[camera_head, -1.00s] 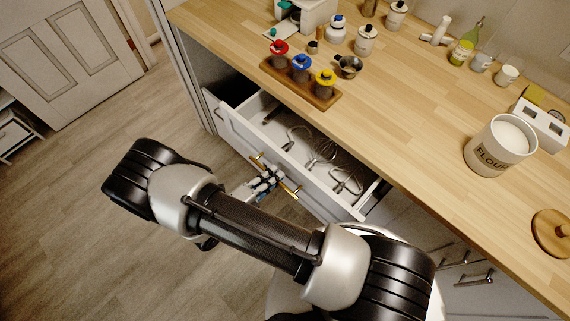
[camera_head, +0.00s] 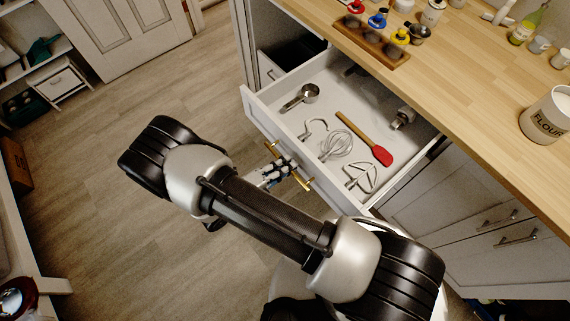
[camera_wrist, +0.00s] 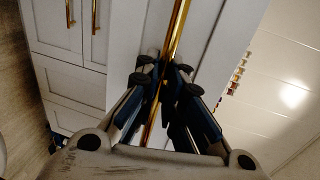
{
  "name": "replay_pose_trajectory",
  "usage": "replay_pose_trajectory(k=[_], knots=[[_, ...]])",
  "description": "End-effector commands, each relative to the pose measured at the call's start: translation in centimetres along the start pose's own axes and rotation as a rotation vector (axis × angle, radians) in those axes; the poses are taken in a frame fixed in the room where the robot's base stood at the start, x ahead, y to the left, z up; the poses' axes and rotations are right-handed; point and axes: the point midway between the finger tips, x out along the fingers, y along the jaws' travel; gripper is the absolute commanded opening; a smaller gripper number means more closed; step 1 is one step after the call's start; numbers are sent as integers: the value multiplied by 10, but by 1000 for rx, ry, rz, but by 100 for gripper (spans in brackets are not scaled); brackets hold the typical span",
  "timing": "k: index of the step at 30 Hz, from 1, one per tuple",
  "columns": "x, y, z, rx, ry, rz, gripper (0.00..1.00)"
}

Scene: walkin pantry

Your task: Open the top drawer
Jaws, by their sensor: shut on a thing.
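The white top drawer (camera_head: 272,122) stands well out from the cabinet under the wooden counter in the head view. It holds a measuring cup, a whisk, beater attachments and a red-headed spatula with a wooden handle. Its brass bar handle (camera_head: 303,181) runs along the front panel. My gripper (camera_head: 283,171) is at the middle of that handle, partly hidden by my arm. In the wrist view my gripper (camera_wrist: 165,80) has its fingers closed around the brass handle (camera_wrist: 178,30), with the pale drawer front behind.
The wooden counter (camera_head: 470,100) carries a rack with coloured-lid jars (camera_head: 372,40) and a flour canister (camera_head: 547,115). Lower cabinet doors (camera_head: 470,215) are at right. A white shelf unit (camera_head: 40,70) stands at far left. The wood floor (camera_head: 90,200) left of my arm is clear.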

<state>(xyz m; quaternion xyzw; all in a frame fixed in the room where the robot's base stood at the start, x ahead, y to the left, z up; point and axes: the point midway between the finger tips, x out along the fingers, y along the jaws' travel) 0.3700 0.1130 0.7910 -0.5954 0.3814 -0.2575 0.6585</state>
Motion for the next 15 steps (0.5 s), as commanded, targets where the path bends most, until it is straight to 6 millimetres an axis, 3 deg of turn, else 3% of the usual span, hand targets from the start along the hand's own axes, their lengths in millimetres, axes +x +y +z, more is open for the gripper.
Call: replay_pose_trajectory(k=[14,15], knots=[[0,0,0,0,0,0,0],[0,0,0,0,0,0,9]])
